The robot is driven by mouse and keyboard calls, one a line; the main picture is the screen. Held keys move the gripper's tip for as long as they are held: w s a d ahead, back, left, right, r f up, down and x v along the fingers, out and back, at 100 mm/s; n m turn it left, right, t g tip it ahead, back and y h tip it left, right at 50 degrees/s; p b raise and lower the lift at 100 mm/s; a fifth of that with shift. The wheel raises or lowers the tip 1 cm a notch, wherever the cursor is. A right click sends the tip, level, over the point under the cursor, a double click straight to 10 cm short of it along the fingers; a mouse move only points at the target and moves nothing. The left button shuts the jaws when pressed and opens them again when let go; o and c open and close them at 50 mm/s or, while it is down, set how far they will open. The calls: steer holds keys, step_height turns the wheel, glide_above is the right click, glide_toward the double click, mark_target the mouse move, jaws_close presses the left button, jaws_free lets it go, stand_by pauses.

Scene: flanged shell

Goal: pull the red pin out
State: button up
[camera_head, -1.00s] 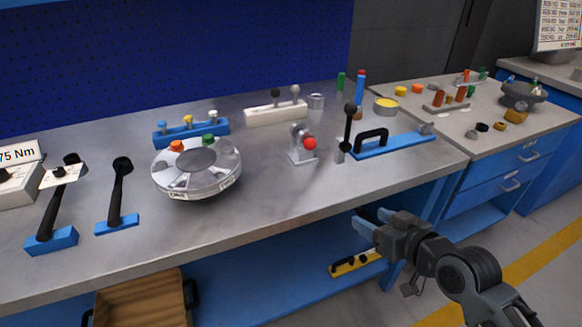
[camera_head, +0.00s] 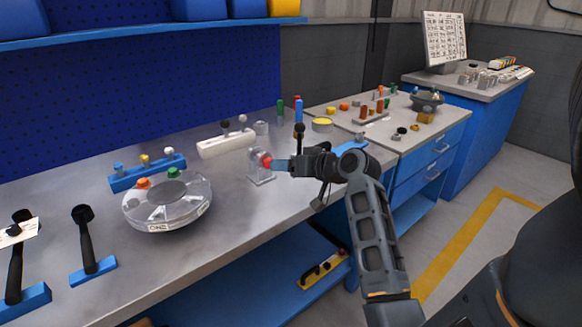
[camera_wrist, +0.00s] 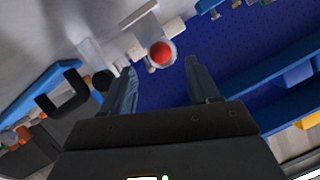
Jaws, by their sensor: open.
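The red pin (camera_head: 266,162) shows as a round red knob on a small grey metal bracket (camera_head: 259,176) standing on the bench. In the wrist view the red knob (camera_wrist: 162,53) lies ahead of and between my two fingers, with the bracket (camera_wrist: 140,30) behind it. My gripper (camera_head: 276,165) comes in from the right, level with the knob and very close to it. In the wrist view my gripper (camera_wrist: 160,75) is open, with a finger on each side and nothing held. Whether a finger touches the knob cannot be told.
A round flanged shell (camera_head: 165,203) stands left of the bracket. A white block with knobs (camera_head: 226,143) is behind it. A blue base with a black handle (camera_head: 350,146) lies partly behind my arm. Bare bench lies in front of the bracket.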

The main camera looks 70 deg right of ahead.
steer(key=x, duration=0.5)
steer(key=shift+w+d+f, duration=0.1)
steer(key=shift+w, duration=0.2)
jaws_close()
steer(key=shift+s+a+p, duration=0.25)
steer(key=shift+s+a, duration=0.65)
steer(key=shift+s, duration=0.6)
steer(key=shift+s+a+p, duration=0.2)
steer(key=shift+s+a, duration=0.75)
steer(key=shift+s, duration=0.55)
steer(key=shift+s+a+p, duration=0.25)
steer(key=shift+s+a, duration=0.65)
steer(key=shift+s, duration=0.6)
